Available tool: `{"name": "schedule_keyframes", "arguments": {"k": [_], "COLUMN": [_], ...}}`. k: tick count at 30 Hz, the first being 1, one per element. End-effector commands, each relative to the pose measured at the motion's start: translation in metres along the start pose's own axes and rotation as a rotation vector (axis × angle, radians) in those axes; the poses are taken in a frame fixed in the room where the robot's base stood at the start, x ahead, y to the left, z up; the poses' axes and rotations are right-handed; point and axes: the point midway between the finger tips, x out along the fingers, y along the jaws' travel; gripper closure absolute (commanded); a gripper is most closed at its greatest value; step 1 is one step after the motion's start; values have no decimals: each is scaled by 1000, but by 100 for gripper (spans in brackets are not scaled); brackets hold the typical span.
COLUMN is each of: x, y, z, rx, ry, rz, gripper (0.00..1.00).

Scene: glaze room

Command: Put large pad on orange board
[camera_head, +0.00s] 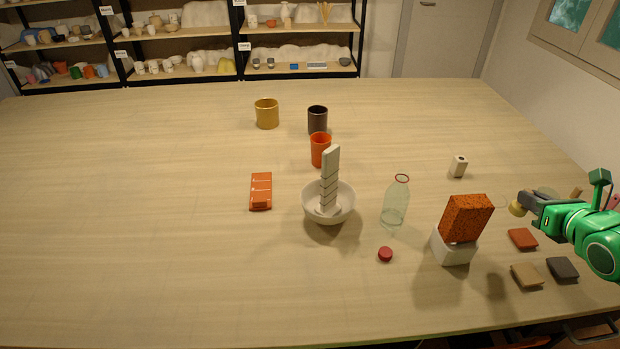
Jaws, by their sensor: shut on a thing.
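My gripper (527,203) is at the right, at the end of my green arm, with its jaws pointing left. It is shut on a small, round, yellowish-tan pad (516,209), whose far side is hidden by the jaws. I take this to be the large pad; its size against other pads cannot be told. The orange board (523,239) is a small flat reddish-orange square on the table near the right edge. In the picture, the pad is above the board and apart from it. Nothing shows on the board.
A tan board (527,276) and a dark grey board (563,269) lie nearby. A speckled orange block (466,218) stands on a white block (454,246) to the left. A clear bottle (395,203) and a white bowl (328,207) stand farther left. The table's left side is clear.

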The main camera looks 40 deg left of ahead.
Motion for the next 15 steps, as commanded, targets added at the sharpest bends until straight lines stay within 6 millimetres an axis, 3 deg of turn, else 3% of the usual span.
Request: {"name": "schedule_keyframes", "arguments": {"k": [15], "x": [-8], "y": [1], "z": [21], "rx": [-2], "ry": [-2], "rz": [3], "gripper": [100]}}
